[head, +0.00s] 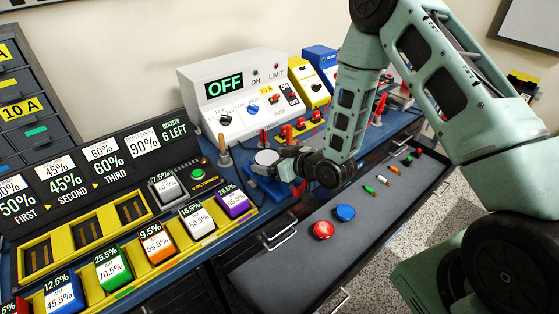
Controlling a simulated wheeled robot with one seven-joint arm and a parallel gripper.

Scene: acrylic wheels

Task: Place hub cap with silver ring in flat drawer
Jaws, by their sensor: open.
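A round pale disc with a silvery rim (266,157), which looks like the hub cap with silver ring, sits on a blue stand (262,183) on the blue bench. My gripper (283,166) is open close to the right of the disc. Its fingers are small and partly hidden by the wrist, and I cannot tell whether they touch the disc. The flat drawer (285,275) is pulled out below the bench front. A red cap (323,230) and a blue cap (345,212) lie in it.
Several small fuses (383,180) lie in the drawer's far end; its near part is bare. A yellow rack of coloured blocks (85,262) fills the bench's left side. A white OFF power box (235,95) and red-topped posts (300,127) stand behind the gripper.

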